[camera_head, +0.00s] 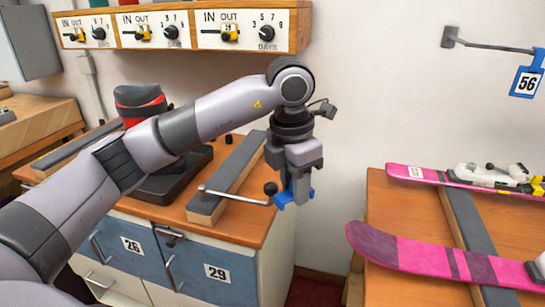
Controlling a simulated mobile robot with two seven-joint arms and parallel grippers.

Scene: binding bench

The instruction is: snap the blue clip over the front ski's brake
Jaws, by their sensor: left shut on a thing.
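My left gripper (297,187) points down near the right edge of the left bench and is shut on the blue clip (282,203), whose lower part shows below the fingers. The front ski (440,257), pink and magenta, lies on the right-hand bench, well to the right of the clip and apart from it. My right gripper is not in view.
The rear ski (415,174) has a white and yellow binding (492,176). A dark padded bar (463,219) crosses under the skis. A metal rod with a black knob (270,188) is close beside my left gripper. A gap separates the benches. A 56 tag (527,82) hangs upper right.

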